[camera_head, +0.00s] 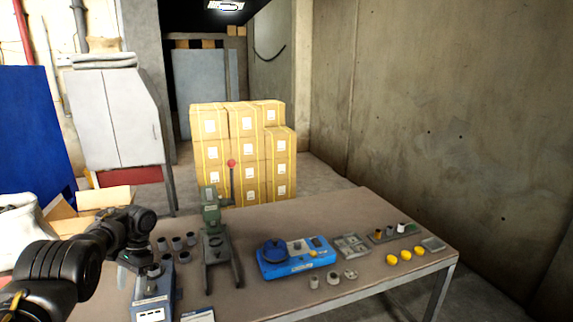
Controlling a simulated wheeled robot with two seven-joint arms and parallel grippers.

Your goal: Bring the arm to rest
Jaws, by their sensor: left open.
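My black left arm (55,272) comes in from the lower left and bends over the left end of the table. My left gripper (143,262) hangs low at the arm's end, over or beside a blue-grey device with a white label (152,308). Its fingers are small and dark here, and I see nothing held between them. It is open. Whether it touches the device I cannot tell. My right gripper is not in view.
The brown table (340,212) bears a green press with a red knob (211,215), a blue machine (297,258), several grey cups (177,243) and yellow pieces (405,255). Stacked cartons (240,150) stand behind. A concrete wall (440,110) is at right.

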